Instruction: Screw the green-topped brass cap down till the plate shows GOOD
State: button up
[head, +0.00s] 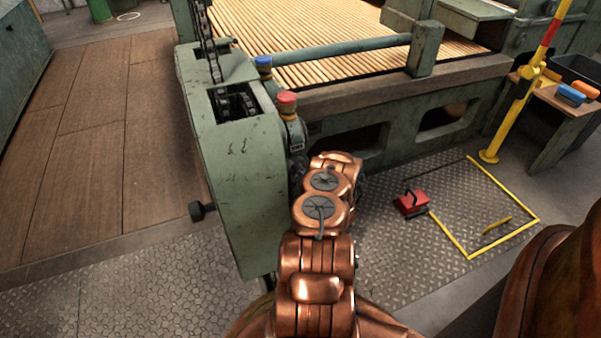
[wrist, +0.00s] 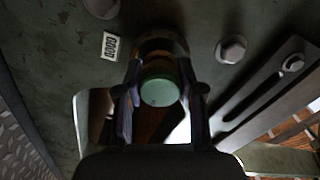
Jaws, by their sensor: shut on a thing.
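The green-topped brass cap (wrist: 160,93) sits between the two dark fingers of my gripper (wrist: 160,83) in the wrist view. My gripper is shut on it, one finger on each side. The cap's round green top faces the camera; its brass side is mostly hidden. Behind it is a dark round fitting (wrist: 163,47) on the green machine face. A small white plate (wrist: 110,46) left of the cap carries dark letters that appear to read GOOD. In the head view my copper arm and the green machine hide the cap and gripper.
A blue-topped cap (head: 263,63) and a red-topped cap (head: 287,99) stand on the machine (head: 235,150) above my arm. Bolt heads (wrist: 231,49) and a slotted bar (wrist: 265,90) lie close to the gripper.

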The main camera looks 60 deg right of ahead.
jog(key=shift+w+a+m, duration=0.1)
jog(key=shift+w+m, duration=0.05)
jog(key=shift+m, duration=0.15)
dwell(0.4)
jog(key=o, duration=1.2)
jog(key=shift+c, duration=0.2)
jog(key=shift+s, duration=0.2)
jog(key=v, duration=1.1)
jog(key=shift+s+a, duration=0.2)
jog(key=shift+s, duration=0.15)
